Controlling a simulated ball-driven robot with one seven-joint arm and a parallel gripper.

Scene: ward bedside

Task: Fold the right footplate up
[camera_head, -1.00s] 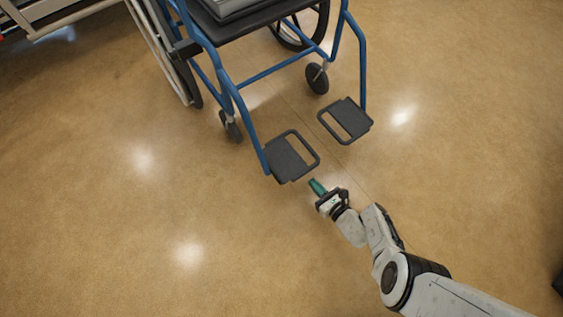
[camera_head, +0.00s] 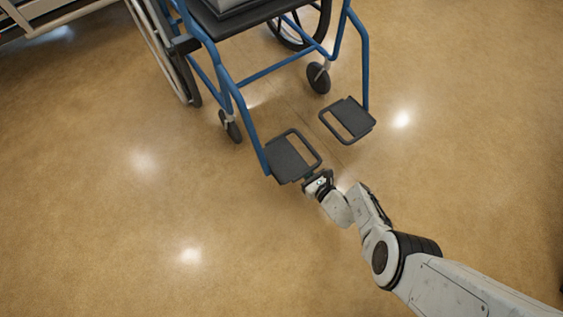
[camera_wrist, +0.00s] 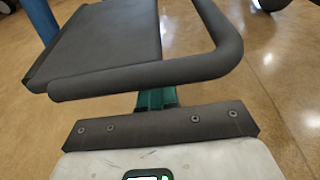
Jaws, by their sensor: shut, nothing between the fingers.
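The wheelchair faces me. Its right footplate (camera_head: 285,158), at picture left in the head view, is a dark plate with a looped bar along one side. It lies flat, folded down. In the wrist view the footplate (camera_wrist: 105,38) fills the upper left, its bar crossing ahead of my gripper. My gripper (camera_wrist: 157,98) is shut and empty. Its teal fingers reach under the bar, with their tips hidden by it. In the head view my gripper (camera_head: 310,179) is at the footplate's near corner. I cannot tell whether the fingers touch the plate.
The other footplate (camera_head: 358,117) lies flat to the right, with a gap between the two. The blue wheelchair frame (camera_head: 247,120) rises behind, with small castors (camera_head: 318,79). A bed rail (camera_head: 70,12) is at the upper left. The floor (camera_head: 120,230) in front is clear.

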